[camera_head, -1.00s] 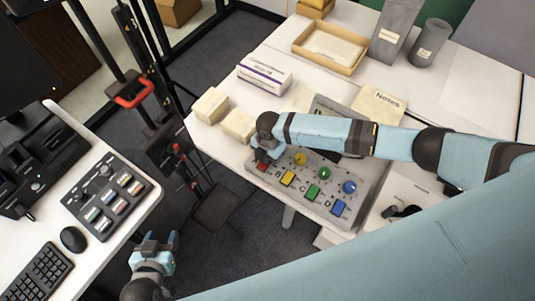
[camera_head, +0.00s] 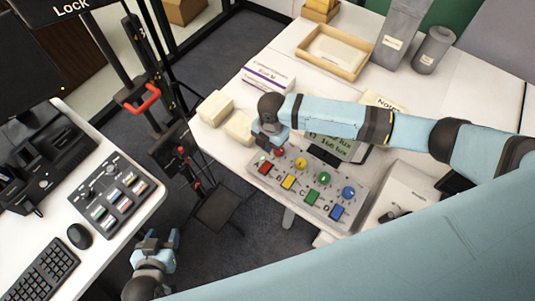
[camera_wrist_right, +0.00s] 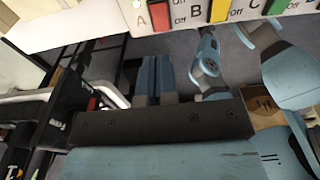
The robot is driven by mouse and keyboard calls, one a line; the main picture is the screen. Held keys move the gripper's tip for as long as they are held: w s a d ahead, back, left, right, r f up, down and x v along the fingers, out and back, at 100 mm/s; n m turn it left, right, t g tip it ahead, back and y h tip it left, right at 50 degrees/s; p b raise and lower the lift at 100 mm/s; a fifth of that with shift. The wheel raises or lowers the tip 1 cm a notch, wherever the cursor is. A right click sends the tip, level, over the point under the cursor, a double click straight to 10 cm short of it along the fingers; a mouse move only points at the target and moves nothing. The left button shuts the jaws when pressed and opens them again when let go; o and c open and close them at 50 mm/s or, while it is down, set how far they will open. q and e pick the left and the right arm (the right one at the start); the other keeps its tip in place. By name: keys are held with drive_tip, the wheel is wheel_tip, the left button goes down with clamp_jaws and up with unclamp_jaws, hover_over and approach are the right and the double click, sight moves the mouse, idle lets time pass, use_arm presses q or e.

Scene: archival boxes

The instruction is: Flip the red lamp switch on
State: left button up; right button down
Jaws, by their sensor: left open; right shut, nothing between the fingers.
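A grey control panel (camera_head: 300,205) on the right desk carries a row of coloured switches with round knobs above them. The red switch (camera_head: 265,168) is at its left end, by the letter A; the red switch also shows at the top of the right wrist view (camera_wrist_right: 160,14). I cannot tell which way it is set. A round red lamp (camera_head: 279,152) sits just above it. My right gripper (camera_head: 264,143) is shut and empty, just behind the red switch and apart from it; its fingers (camera_wrist_right: 155,72) show below the panel in the wrist view. My left gripper (camera_head: 160,240) is open, over the floor gap.
A yellow switch (camera_head: 289,182) is beside the red one, with green and blue further right. A small display (camera_head: 335,145) stands behind the panel. Pale blocks (camera_head: 216,106) lie left of my right gripper. Another desk (camera_head: 130,225) with a keyboard is at left.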

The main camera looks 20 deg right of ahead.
wheel_tip(320, 180, up, 4)
drive_tip(key=shift+w+d+f, duration=0.1)
drive_tip(key=shift+w+f, duration=0.05)
drive_tip(key=shift+f, duration=0.1)
idle(0.5)
